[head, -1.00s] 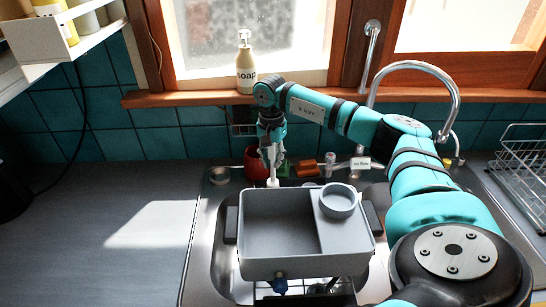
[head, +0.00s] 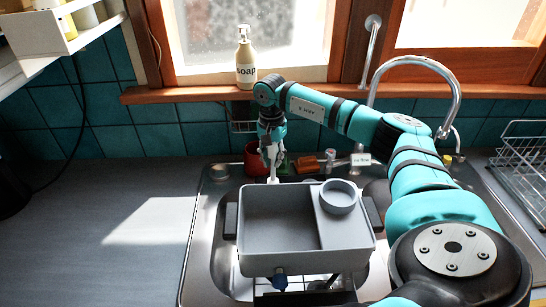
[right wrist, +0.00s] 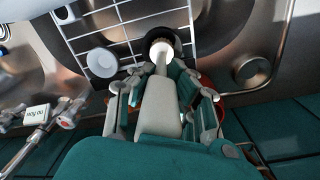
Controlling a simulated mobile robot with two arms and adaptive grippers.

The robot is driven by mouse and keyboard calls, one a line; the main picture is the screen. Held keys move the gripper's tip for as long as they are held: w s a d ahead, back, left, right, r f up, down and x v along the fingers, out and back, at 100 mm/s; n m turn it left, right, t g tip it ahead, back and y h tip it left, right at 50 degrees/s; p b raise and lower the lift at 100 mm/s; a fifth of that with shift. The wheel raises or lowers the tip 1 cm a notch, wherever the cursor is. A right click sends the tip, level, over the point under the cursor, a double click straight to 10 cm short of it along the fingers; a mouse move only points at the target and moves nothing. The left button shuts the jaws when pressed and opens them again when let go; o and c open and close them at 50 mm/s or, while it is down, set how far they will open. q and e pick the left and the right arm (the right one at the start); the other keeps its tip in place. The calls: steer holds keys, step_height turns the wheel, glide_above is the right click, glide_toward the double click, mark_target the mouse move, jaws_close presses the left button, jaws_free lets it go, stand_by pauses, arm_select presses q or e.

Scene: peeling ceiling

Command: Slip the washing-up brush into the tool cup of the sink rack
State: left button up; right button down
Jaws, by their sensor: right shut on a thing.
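The washing-up brush (right wrist: 159,70) shows in the right wrist view as a white handle with a pale, rounded far end. My right gripper (right wrist: 158,66) is shut on the handle; in the head view it (head: 271,150) is over the back of the sink. The white wire sink rack (right wrist: 112,22) spreads beyond the brush. A dark ring surrounds the brush's far end; I cannot tell whether it is bristles or a cup rim. A white round piece (right wrist: 101,62), cup-like, is at the rack's edge, left of the brush. My left gripper is out of view.
A red pot (head: 252,158) stands behind the gripper. A tap (head: 455,85) arches at right, and a soap bottle (head: 245,62) is on the window sill. A wire basket (head: 525,160) is far right. The left counter (head: 120,230) is clear. Much of the sink is hidden in the head view.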

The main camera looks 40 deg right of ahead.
steer(key=shift+f+b, duration=0.3)
steer(key=shift+f, duration=0.25)
steer(key=c, duration=1.2)
jaws_free()
step_height(320, 180, up, 12)
steer(key=shift+w+a+f, duration=0.1)
steer(key=shift+a+f, duration=0.05)
steer(key=shift+r+p, duration=0.45)
steer(key=shift+r, duration=0.2)
step_height(320, 180, up, 3)
steer(key=p, duration=0.3)
steer(key=shift+r, duration=0.1)
